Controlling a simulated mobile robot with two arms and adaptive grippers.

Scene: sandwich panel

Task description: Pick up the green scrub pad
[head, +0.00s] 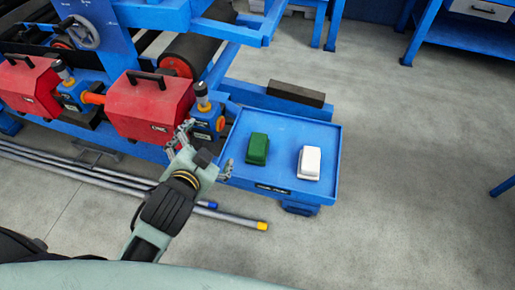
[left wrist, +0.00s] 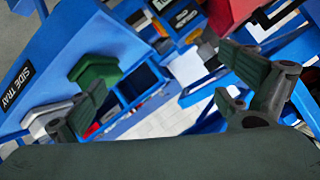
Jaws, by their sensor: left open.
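The green scrub pad (head: 257,148) lies on the left part of a blue side tray (head: 282,121) in the head view. A white pad (head: 309,163) lies to its right on the same tray. My left gripper (head: 205,152) is open and empty, left of the tray's left edge and apart from the green pad. In the left wrist view the green pad (left wrist: 95,70) shows behind one finger of the left gripper (left wrist: 170,105), and the white pad (left wrist: 45,115) is partly covered by that finger. My right gripper is in neither view.
Red boxes (head: 150,107) and a blue machine frame (head: 170,15) stand left of and behind the tray. A dark block (head: 296,94) lies on a blue beam behind the tray. Metal rods (head: 80,172) lie on the floor below.

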